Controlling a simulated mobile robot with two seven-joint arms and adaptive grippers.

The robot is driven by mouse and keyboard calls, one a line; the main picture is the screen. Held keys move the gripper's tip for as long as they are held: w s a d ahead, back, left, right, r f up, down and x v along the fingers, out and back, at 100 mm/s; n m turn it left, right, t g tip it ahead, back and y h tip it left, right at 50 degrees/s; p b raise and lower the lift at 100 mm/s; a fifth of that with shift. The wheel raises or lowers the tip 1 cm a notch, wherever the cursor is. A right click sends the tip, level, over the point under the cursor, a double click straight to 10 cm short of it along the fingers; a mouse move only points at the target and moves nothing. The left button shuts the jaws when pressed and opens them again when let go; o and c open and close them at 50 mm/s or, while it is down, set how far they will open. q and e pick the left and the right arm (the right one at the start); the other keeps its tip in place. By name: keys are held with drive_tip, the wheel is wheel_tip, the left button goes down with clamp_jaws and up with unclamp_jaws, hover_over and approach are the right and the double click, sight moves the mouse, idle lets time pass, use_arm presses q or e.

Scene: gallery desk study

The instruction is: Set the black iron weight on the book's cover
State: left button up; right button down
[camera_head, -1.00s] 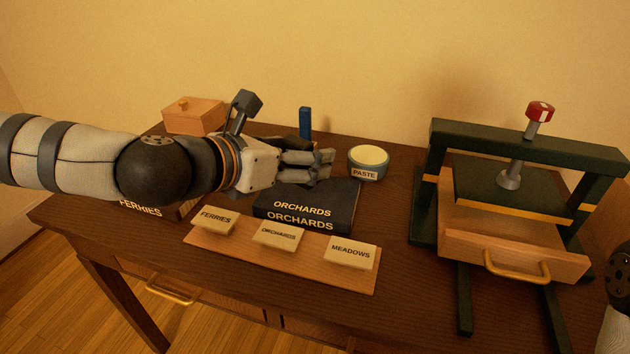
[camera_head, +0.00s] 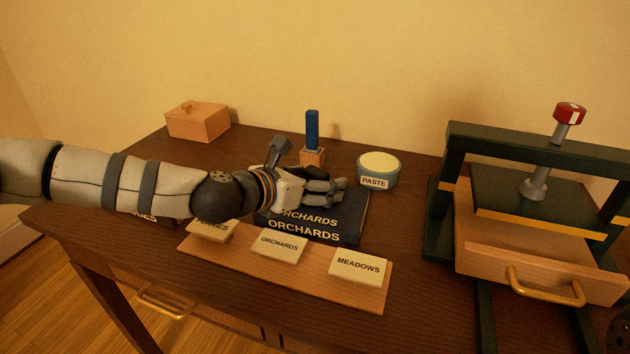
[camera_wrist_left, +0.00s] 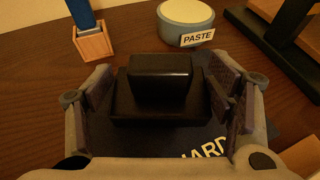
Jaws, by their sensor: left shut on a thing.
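The black iron weight (camera_wrist_left: 160,85), a dark block with a wider lower part, sits between the fingers of my left gripper (camera_head: 335,190) in the left wrist view. The gripper is shut on it. In the head view the fingers mostly hide the weight. The dark book (camera_head: 352,212) lettered ORCHARDS lies flat on the desk beneath the gripper; its cover also shows under the weight in the left wrist view (camera_wrist_left: 110,145). I cannot tell whether the weight touches the cover. My right gripper is not in view.
A paste pot (camera_head: 378,170) stands just behind the book, beside a blue-handled tool in a wooden block (camera_head: 312,158). A board (camera_head: 225,246) with label tiles lies in front. A green press (camera_head: 535,195) stands right, a wooden box (camera_head: 198,122) at back left.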

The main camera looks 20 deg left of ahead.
use_arm(q)
drive_tip(key=shift+r, duration=0.2)
drive_tip(key=shift+f, duration=0.2)
drive_tip(key=o, duration=2)
drive_tip(key=shift+f, duration=0.1)
drive_tip(key=shift+c, duration=0.2)
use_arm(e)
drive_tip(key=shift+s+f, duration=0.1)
use_arm(q)
drive_tip(key=p+v, duration=0.2)
drive_tip(key=v, duration=1)
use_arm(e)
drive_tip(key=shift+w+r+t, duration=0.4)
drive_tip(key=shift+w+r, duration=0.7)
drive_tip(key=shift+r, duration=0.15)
use_arm(q)
drive_tip(key=shift+s+a, duration=0.1)
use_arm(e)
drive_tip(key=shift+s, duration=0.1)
